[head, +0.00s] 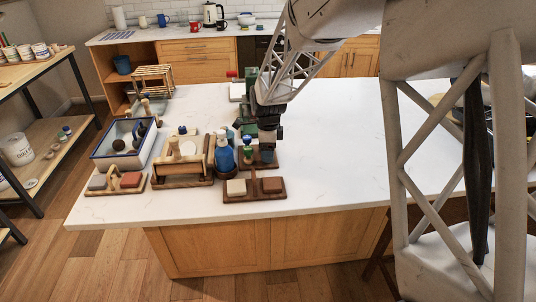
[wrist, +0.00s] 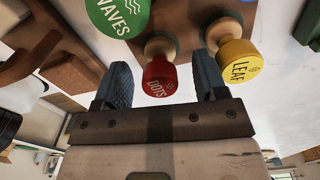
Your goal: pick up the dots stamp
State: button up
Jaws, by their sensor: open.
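The dots stamp (wrist: 160,80) has a round red top lettered "DOTS" and a wooden stem. It stands in a wooden holder (wrist: 185,15) between the green waves stamp (wrist: 118,14) and the yellow leaf stamp (wrist: 240,60). My gripper (wrist: 160,64) is open, with one blue-grey finger to each side of the red top in the wrist view. Nothing is held, and I cannot tell whether either finger touches the stamp. In the head view my gripper (head: 267,156) is low over the stamp holder (head: 272,166); the dots stamp cannot be made out there.
A blue bottle (head: 224,155) stands just left of my gripper. In front is a wooden tray with two blocks (head: 254,197). A wooden roller frame (head: 182,180) and a blue-rimmed box (head: 104,157) are further left. The white counter (head: 345,150) is clear to the right.

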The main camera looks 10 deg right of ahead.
jog(key=shift+f, duration=1.05)
jog(key=shift+c, duration=0.5)
jog(key=c, duration=0.9)
